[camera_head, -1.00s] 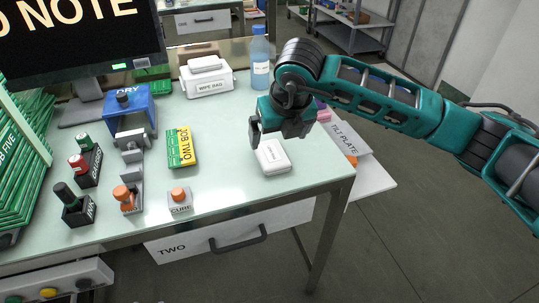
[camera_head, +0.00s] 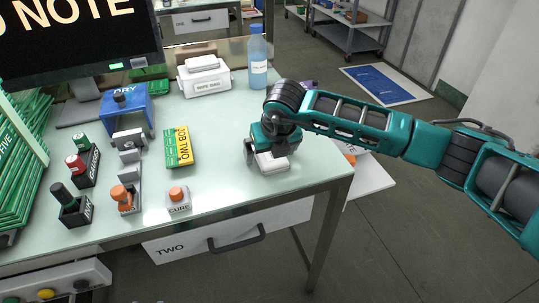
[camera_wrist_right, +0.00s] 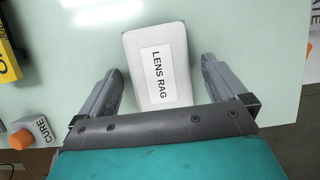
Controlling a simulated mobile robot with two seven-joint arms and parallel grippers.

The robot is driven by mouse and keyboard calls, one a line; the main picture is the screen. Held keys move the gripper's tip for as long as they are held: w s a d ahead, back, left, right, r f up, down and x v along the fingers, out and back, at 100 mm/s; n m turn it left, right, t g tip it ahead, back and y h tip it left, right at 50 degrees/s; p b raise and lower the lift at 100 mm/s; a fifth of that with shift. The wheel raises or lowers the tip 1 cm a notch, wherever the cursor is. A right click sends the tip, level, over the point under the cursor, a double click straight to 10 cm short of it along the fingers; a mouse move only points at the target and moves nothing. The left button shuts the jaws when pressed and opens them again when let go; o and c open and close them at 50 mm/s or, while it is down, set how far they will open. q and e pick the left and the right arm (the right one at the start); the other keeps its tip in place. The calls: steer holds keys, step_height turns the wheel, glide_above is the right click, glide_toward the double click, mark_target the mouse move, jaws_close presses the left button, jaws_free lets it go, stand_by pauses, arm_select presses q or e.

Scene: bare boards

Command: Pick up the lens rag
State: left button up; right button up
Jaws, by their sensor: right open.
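The lens rag (camera_head: 272,163) is a white block with a printed label, lying on the pale tabletop near its right front corner. In the right wrist view the lens rag (camera_wrist_right: 158,66) shows its "LENS RAG" label, with its near end between the fingers. My right gripper (camera_head: 268,160) is open over it and hides part of it in the head view. In the wrist view the right gripper's fingers (camera_wrist_right: 158,80) stand on either side of the rag, with a gap on each side. My left gripper is not in view.
The yellow and green "JOB TWO" box (camera_head: 178,147) and the CURE block (camera_head: 178,199) stand to the left. The wipe bag box (camera_head: 205,80) and a blue bottle (camera_head: 257,62) are farther back. The table's front edge is close to the rag.

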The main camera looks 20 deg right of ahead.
mark_target(270, 154)
steer(key=shift+f, duration=0.1)
steer(key=c, duration=1.1)
steer(key=shift+o, duration=0.2)
step_height(270, 154, up, 20)
steer(key=shift+r+p, duration=0.1)
steer(key=shift+p, duration=0.3)
steer(key=shift+c, duration=0.7)
steer(key=o, duration=0.5)
steer(key=c, duration=0.3)
